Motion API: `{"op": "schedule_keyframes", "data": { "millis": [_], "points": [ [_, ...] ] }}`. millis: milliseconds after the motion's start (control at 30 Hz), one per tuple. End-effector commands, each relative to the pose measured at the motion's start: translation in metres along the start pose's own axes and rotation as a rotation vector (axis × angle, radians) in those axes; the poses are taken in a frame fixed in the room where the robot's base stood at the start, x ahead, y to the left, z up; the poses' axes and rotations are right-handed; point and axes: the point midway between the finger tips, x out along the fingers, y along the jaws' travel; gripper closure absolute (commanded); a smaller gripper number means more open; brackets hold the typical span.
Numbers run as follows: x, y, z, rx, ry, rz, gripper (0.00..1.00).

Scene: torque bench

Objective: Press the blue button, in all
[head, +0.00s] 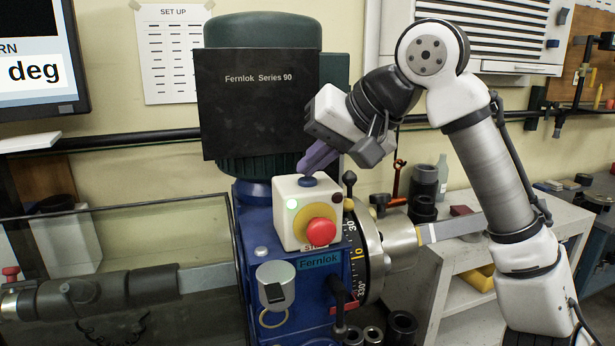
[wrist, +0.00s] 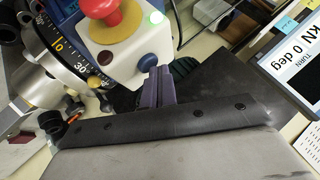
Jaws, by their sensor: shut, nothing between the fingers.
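The blue button (head: 307,182) is on the top face of a white control box (head: 290,228), which sits on the blue machine. It also shows in the wrist view (wrist: 148,61). My gripper (head: 303,173) is shut and empty, its purple fingers slanting down from the upper right. The fingertips are just above the blue button in the head view. In the wrist view the fingertips (wrist: 159,71) are right beside the button; I cannot tell whether they touch it.
A red mushroom button (head: 320,232) on a yellow disc and a lit green light (head: 292,204) are on the box's front. A monitor (head: 40,65) is at the upper left.

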Motion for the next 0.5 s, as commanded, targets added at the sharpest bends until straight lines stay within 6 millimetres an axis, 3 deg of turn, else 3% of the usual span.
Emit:
{"op": "schedule_keyframes", "data": {
  "millis": [500],
  "points": [
    [-0.0033, -0.0028, -0.0025, 0.0, -0.002, 0.001, 1.0]
  ]
}}
